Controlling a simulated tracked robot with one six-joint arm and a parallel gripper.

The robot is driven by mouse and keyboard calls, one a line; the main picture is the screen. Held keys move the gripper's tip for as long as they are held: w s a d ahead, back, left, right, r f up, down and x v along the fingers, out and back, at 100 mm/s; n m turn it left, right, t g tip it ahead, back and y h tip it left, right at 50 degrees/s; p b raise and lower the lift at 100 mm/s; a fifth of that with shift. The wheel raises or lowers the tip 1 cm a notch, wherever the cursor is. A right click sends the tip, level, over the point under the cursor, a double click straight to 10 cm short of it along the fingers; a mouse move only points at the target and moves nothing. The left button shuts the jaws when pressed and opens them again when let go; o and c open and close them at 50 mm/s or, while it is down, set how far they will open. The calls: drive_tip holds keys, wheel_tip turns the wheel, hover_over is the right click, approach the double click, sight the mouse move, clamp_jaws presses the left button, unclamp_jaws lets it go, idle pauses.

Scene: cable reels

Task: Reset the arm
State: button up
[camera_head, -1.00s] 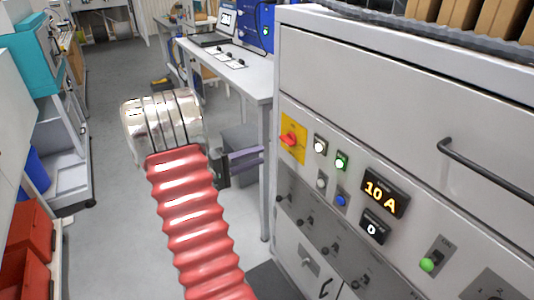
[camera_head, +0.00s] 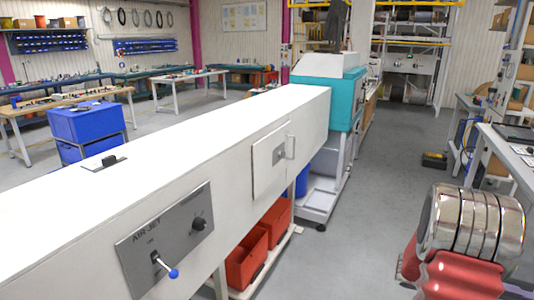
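My arm shows at the lower right of the head view, as a red ribbed sleeve (camera_head: 458,277) topped by a shiny metal ringed joint (camera_head: 475,222). My gripper is not visible in this view; the frame's right and lower edges cut off the arm.
A long white machine (camera_head: 200,155) marked AIR JET, with a blue-tipped lever (camera_head: 172,273), fills the left and centre. Red bins (camera_head: 247,262) sit under it. A teal machine (camera_head: 335,92) stands behind. A grey floor aisle (camera_head: 385,180) is open between it and the desk (camera_head: 512,150).

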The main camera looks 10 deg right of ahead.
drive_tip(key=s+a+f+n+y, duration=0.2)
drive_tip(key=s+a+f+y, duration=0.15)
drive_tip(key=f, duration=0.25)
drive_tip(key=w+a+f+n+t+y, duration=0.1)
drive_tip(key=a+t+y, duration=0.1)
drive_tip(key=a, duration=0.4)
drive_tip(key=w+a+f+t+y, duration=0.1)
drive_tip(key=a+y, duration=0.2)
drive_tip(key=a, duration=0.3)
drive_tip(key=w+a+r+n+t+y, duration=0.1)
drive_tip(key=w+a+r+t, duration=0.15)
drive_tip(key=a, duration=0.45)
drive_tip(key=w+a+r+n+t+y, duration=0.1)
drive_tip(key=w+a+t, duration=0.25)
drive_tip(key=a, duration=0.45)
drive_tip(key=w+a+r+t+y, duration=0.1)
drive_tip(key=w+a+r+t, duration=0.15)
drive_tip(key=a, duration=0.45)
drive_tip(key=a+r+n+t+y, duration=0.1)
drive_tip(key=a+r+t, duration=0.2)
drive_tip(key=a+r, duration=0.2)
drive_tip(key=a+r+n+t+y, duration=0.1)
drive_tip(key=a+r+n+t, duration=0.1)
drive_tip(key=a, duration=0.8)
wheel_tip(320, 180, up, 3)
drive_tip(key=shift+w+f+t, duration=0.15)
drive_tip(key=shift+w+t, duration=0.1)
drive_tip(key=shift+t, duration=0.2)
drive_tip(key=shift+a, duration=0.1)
